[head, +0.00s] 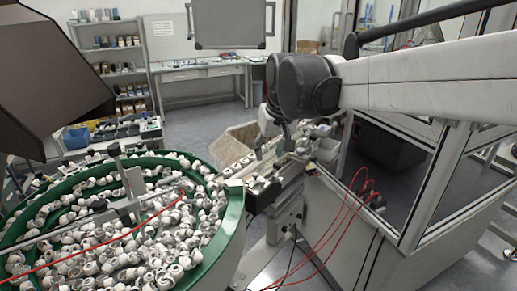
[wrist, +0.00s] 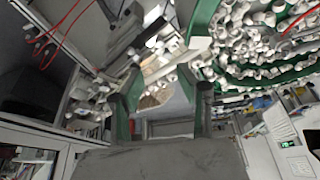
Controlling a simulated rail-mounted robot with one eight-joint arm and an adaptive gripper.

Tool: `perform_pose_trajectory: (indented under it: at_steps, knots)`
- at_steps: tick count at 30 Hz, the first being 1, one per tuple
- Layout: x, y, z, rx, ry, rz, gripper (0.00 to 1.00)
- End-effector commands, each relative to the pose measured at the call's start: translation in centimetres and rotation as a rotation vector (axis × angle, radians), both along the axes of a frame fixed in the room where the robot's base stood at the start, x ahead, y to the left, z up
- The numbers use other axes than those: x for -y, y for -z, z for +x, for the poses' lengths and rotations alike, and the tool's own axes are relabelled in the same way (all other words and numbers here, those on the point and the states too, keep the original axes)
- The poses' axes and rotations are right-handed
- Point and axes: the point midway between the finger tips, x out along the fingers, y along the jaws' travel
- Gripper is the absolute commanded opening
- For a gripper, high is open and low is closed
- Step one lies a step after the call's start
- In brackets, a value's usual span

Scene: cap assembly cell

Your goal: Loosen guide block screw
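The green-rimmed bowl feeder (head: 236,212) full of white caps (head: 120,265) stands at the left in the head view. A narrow track assembly with dark and light blocks (head: 268,186) leads off its right side. It also shows at the top of the wrist view (wrist: 130,38). I cannot make out which part is the guide block, and its screw is too small to tell. My gripper (head: 287,138) is above the far part of the track.
A cardboard box (head: 233,145) stands behind the track. Red cables (head: 340,215) loop over the right side of the machine, near a framed glass enclosure (head: 440,185). A dark hopper (head: 50,80) overhangs the bowl at upper left. Shelves (head: 115,60) stand at the back.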

Motion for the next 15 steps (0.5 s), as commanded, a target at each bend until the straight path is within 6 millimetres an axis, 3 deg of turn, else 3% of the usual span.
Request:
perform_pose_trajectory:
  at_steps: [5, 15]
  knots:
    - [-0.2, 1.7, 0.7, 0.0, 0.0, 0.0, 0.35]
    - [-1.0, 7.2, 2.9, 0.0, 0.0, 0.0, 0.35]
